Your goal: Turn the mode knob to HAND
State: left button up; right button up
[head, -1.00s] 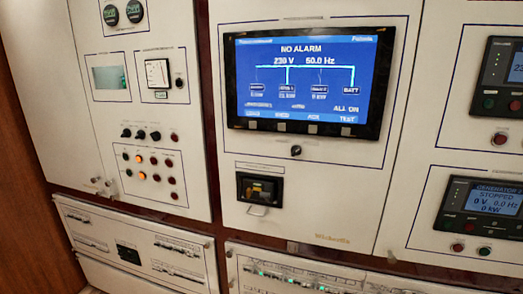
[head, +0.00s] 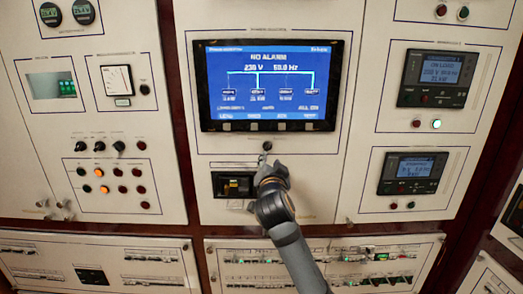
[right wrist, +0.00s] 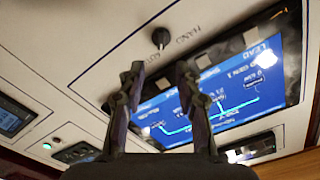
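The mode knob (head: 267,146) is a small dark knob on the white centre panel, just below the blue screen. In the right wrist view the knob (right wrist: 160,37) shows dark with a pale lower part, with HAND and AUTO lettering beside it. I cannot tell surely which mark it points at. My right gripper (head: 266,160) is in front of the panel, just below the knob in the head view. In the right wrist view the gripper (right wrist: 160,72) has its two fingers apart, with nothing between them. The knob shows beyond the fingertips, seemingly not touched. My left gripper is not in view.
The blue screen (head: 267,86) reads NO ALARM above the knob. A dark breaker window (head: 233,185) sits left of my right arm. Small knobs and lamps (head: 103,172) are on the left panel, and two generator displays (head: 435,78) on the right one.

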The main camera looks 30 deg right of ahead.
aim_at(268, 148)
jog(key=p+x, duration=0.3)
jog(key=x, duration=0.6)
jog(key=shift+w+r+p, duration=0.1)
jog(key=shift+w+p, duration=0.1)
jog(key=shift+p, duration=0.15)
jog(key=shift+w+d, duration=0.15)
jog(key=shift+w, duration=0.15)
jog(key=shift+c, duration=0.7)
grip_shut()
